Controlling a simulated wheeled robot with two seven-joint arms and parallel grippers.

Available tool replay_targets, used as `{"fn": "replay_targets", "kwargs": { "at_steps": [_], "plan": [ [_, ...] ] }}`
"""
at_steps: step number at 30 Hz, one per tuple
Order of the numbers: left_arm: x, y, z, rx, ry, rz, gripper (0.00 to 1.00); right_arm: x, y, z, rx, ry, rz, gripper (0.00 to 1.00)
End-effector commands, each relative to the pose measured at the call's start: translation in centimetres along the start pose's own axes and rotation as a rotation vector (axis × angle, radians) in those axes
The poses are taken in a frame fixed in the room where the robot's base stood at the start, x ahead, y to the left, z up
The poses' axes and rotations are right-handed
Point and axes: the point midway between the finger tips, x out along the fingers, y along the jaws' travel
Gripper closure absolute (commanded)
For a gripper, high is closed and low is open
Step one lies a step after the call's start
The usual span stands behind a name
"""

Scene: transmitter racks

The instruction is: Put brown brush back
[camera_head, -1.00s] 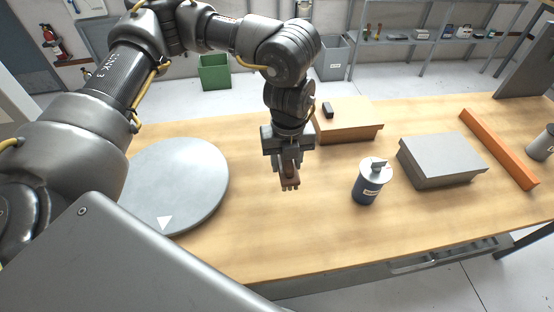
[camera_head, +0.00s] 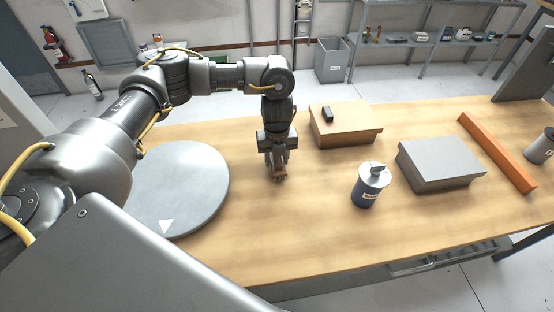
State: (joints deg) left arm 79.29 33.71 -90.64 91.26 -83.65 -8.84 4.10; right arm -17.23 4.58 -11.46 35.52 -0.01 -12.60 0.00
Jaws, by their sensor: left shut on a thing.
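My left gripper (camera_head: 279,172) is shut on a small brown brush (camera_head: 281,177). It points down over the middle of the wooden table, between the round grey disc and the wooden box. Most of the brush is hidden by the fingers; only its lower end shows. I cannot tell whether the brush touches the table. A wooden box (camera_head: 346,133) with a small black object (camera_head: 328,114) on its top stands right of the gripper. My right gripper is not in view.
A round grey disc (camera_head: 186,180) with a white triangle lies left of the gripper. The table (camera_head: 290,235) front is clear.

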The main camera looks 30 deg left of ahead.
Motion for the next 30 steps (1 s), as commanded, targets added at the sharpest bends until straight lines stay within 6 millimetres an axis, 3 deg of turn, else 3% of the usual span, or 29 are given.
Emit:
{"fn": "replay_targets", "kwargs": {
  "at_steps": [3,15,16,20,30],
  "plan": [
    [1.0,-0.1,0.0,-0.001,0.000,-0.001,0.85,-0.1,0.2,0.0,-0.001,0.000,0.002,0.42],
    [1.6,-0.1,0.0,-0.001,-0.001,-0.002,0.85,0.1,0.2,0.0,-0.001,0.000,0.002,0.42],
    [1.5,-0.1,0.1,-0.001,-0.002,-0.002,0.58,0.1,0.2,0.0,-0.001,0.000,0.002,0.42],
    [1.4,-0.1,0.1,0.000,-0.002,-0.002,0.41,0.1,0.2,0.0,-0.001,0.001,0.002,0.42],
    [1.1,-0.1,0.1,0.000,-0.002,-0.002,0.39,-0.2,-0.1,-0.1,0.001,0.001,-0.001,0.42]
  ]
}}
